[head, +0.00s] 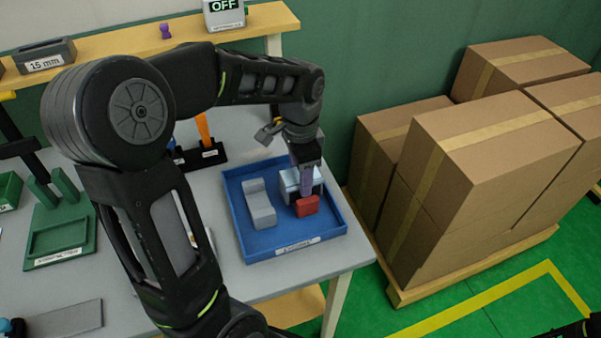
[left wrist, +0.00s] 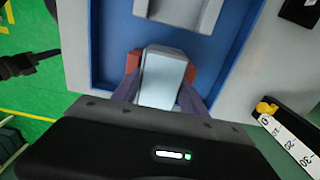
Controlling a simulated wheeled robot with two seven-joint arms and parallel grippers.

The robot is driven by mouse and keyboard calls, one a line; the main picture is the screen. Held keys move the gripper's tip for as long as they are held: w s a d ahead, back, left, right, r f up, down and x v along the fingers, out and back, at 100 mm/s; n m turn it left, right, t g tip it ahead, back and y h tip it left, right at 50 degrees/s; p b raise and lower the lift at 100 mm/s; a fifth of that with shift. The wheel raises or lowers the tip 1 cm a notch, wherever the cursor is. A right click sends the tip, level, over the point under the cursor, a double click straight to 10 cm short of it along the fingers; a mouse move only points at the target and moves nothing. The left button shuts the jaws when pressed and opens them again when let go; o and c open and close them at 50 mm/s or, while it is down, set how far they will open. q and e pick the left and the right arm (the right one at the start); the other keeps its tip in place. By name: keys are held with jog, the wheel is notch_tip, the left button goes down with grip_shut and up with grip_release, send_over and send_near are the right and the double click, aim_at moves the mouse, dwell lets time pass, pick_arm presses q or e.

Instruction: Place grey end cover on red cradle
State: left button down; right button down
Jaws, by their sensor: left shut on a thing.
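My left gripper (head: 305,196) reaches down into the blue tray (head: 233,215). It is shut on a light grey block, which I take for the grey end cover (head: 287,187). The block also shows between the fingers in the left wrist view (left wrist: 163,80). A dark shape at the left of the wrist view, perhaps my right gripper (left wrist: 25,62), is too unclear to read.
A stepped grey part (head: 259,204) lies in the tray, left of the held block. A green fixture (head: 62,243) stands at the left of the table. A black holder (head: 207,157) is behind the tray.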

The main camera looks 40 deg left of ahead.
pick_arm(q)
jog(key=shift+f, duration=0.15)
jog(key=c, duration=0.6)
grip_release()
notch_tip(320, 180, up, 12)
jog(key=shift+r+b, duration=0.2)
jog(key=shift+b, duration=0.1)
dwell(0.8)
